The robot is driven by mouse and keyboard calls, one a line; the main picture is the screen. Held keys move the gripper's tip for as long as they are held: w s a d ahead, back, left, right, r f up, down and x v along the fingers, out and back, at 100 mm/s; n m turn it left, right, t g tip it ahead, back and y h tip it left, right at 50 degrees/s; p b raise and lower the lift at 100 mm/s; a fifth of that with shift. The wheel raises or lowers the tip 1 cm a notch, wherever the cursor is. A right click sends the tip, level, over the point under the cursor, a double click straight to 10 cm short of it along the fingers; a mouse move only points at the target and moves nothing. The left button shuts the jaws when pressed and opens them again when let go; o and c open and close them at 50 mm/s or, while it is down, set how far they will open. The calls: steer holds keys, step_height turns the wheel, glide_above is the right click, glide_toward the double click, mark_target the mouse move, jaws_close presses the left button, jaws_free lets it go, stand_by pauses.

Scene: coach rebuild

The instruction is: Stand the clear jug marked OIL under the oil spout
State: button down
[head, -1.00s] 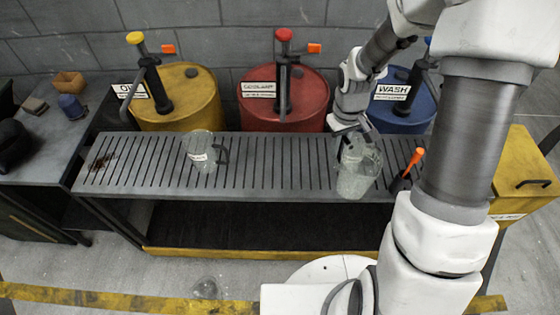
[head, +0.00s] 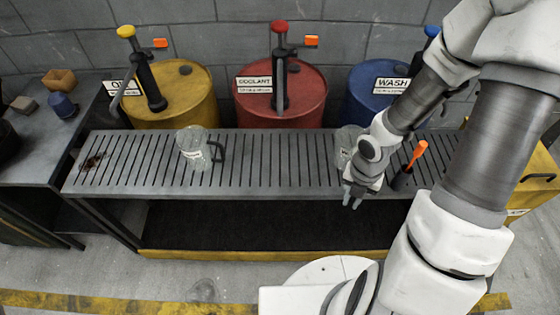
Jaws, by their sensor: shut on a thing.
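A clear jug (head: 194,150) with a dark handle and a small white label stands on the left part of the slatted rack (head: 270,172). I cannot read its label. A second clear jug (head: 345,140) is at the right, mostly hidden behind my wrist. My gripper (head: 353,199) points downward at the rack's front edge, in front of this second jug. It is shut on this jug, though the grip itself is hard to see. The oil spout (head: 121,95) hangs from the yellow-topped pump on the yellow drum (head: 180,92), at the back left.
The red coolant drum (head: 300,97) and blue wash drum (head: 372,95) stand behind the rack. An orange-handled tool (head: 418,153) is right of my gripper. A side bench (head: 40,145) with small items is at the left. The rack between the jugs is clear.

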steer(key=w+a+n, duration=0.1)
steer(key=w+a, duration=0.2)
steer(key=a, duration=0.2)
steer(key=w+a+f+n+b, duration=0.1)
steer(key=w+a+n, duration=0.1)
steer(key=w+a, duration=0.1)
steer(key=w+a+n, duration=0.1)
steer(key=w+a, duration=0.2)
steer(key=a, duration=0.3)
steer(key=shift+w+a+f+n+b, duration=0.1)
steer(key=shift+a+f+n+b, duration=0.05)
steer(key=shift+a+n+b, duration=0.2)
steer(key=shift+f+b, duration=0.7)
steer(key=shift+f, duration=1)
steer(key=shift+f, duration=0.2)
steer(key=c, duration=0.9)
jaws_free()
steer(key=shift+o, duration=0.2)
